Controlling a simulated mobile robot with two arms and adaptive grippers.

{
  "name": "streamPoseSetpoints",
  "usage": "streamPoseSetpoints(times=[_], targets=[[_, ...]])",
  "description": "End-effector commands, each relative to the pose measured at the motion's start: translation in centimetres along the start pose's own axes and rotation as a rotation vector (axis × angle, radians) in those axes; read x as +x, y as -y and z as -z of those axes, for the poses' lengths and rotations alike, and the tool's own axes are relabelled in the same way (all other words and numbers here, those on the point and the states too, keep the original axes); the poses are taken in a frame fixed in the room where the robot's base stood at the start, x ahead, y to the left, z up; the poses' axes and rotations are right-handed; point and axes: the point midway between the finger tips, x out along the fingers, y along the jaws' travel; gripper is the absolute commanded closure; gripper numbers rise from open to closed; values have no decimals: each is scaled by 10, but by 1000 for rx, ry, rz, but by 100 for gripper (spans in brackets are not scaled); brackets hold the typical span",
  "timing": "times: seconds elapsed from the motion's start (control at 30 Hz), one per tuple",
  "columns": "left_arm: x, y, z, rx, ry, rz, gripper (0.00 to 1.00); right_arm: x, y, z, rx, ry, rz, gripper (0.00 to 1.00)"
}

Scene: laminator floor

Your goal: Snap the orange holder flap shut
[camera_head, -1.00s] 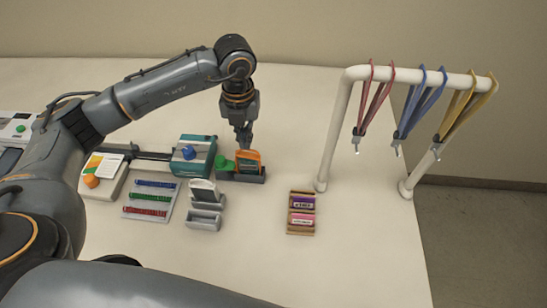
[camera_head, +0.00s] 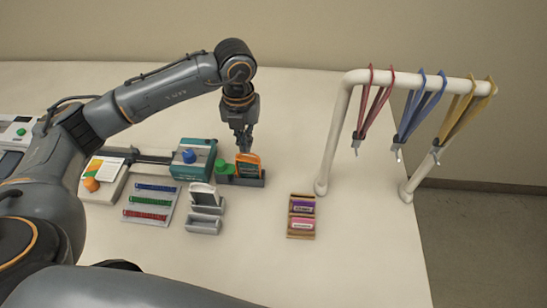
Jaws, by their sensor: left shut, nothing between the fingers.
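The orange holder (camera_head: 248,166) stands upright in a dark grey stand right of the teal machine. Its face is dark inside an orange frame. My left gripper (camera_head: 246,150) is shut and empty, pointing down at the holder's top edge. It looks to be touching or just above it; I cannot tell which. Whether the flap is fully closed is too small to tell. My right gripper is not in view.
A teal machine (camera_head: 192,157) with a blue knob and a green knob (camera_head: 221,166) stand left of the holder. A coil rack (camera_head: 150,203), grey holders (camera_head: 203,222) and a wooden tray (camera_head: 302,234) are in front. A white rail (camera_head: 340,130) with lanyards stands right. The table's front right is clear.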

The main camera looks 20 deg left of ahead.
Motion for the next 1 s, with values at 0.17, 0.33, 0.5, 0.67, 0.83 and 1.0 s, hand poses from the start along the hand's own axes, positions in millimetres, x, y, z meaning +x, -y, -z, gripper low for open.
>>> streamPoseSetpoints(times=[0.17,0.33,0.5,0.67,0.83,1.0], targets=[[0,0,0,0,0,0,100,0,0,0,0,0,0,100],[1,0,0,0,0,0,100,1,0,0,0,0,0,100],[4,0,0,0,0,0,100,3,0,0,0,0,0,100],[7,0,0,0,0,0,100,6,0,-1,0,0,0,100],[10,0,0,0,0,0,100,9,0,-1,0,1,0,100],[14,0,0,0,0,0,100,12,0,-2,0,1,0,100]])
